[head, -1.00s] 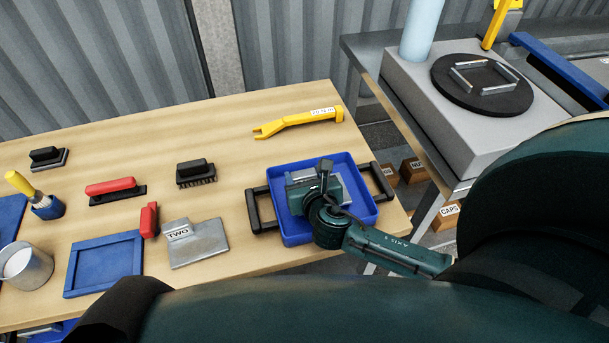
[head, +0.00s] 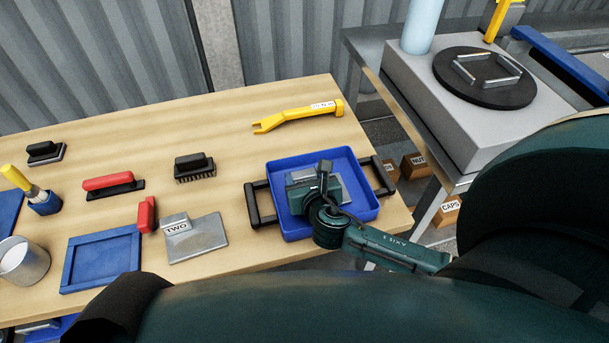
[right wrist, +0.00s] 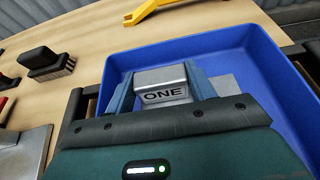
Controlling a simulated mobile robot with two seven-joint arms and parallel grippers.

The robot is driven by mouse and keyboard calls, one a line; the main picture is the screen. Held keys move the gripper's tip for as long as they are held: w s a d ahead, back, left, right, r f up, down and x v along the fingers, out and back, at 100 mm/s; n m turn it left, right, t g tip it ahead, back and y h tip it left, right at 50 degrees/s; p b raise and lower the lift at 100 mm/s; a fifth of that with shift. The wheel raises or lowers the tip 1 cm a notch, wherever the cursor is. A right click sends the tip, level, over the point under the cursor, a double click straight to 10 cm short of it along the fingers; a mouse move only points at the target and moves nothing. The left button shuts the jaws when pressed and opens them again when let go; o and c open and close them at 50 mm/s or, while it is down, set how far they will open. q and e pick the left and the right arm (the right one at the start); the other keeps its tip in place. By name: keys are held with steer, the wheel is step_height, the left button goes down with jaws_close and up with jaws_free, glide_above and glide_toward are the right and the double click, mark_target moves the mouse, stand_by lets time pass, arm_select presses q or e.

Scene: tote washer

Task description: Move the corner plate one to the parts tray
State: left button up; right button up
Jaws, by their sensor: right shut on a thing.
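The corner plate one (right wrist: 164,86) is a grey metal plate with a raised block labelled "ONE". My right gripper (right wrist: 166,92) is shut on that block, a finger on each side. In the head view the plate (head: 333,188) is inside the blue parts tray (head: 292,231), partly hidden under my right gripper (head: 322,186). The tray's wall also shows in the right wrist view (right wrist: 262,62). I cannot tell whether the plate touches the tray's floor. My left gripper is not in view.
A plate labelled "TWO" (head: 196,240) lies left of the tray, beside a blue frame (head: 101,260). Black handles flank the tray. A yellow tool (head: 297,116) lies behind it, and brushes (head: 194,167) stand to the left. The table's right edge is close to the tray.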

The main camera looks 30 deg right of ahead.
steer(key=shift+f, duration=0.1)
steer(key=o, duration=2)
steer(key=shift+s+a+p, duration=0.25)
steer(key=shift+s+p, duration=0.2)
steer(key=shift+s, duration=0.6)
steer(key=shift+w, duration=0.1)
steer(key=shift+w+d, duration=0.2)
steer(key=shift+w, duration=0.75)
steer(key=shift+s+p, duration=0.1)
steer(key=shift+p, duration=0.2)
